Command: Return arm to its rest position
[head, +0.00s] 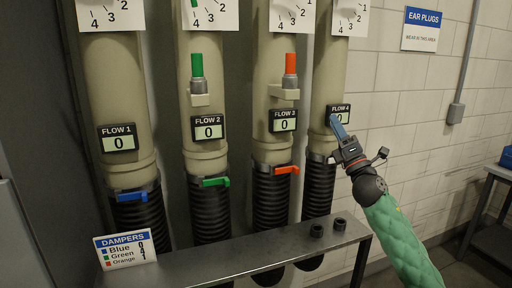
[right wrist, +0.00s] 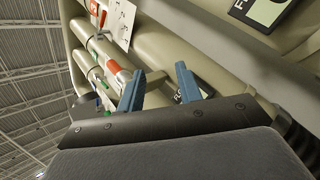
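My right arm (head: 396,232), in a green sleeve, reaches up from the lower right in the head view. Its gripper (head: 337,124) is in front of the FLOW 4 display (head: 341,109) and hides part of it. In the right wrist view the two blue fingers of this gripper (right wrist: 159,82) stand apart with nothing held between them. Whether the fingertips touch the pipe behind cannot be told. My left arm and gripper are not in view.
Upright beige pipes (head: 113,80) carry displays and coloured damper handles. A side table (head: 497,172) stands at the far right. Floor between is open.

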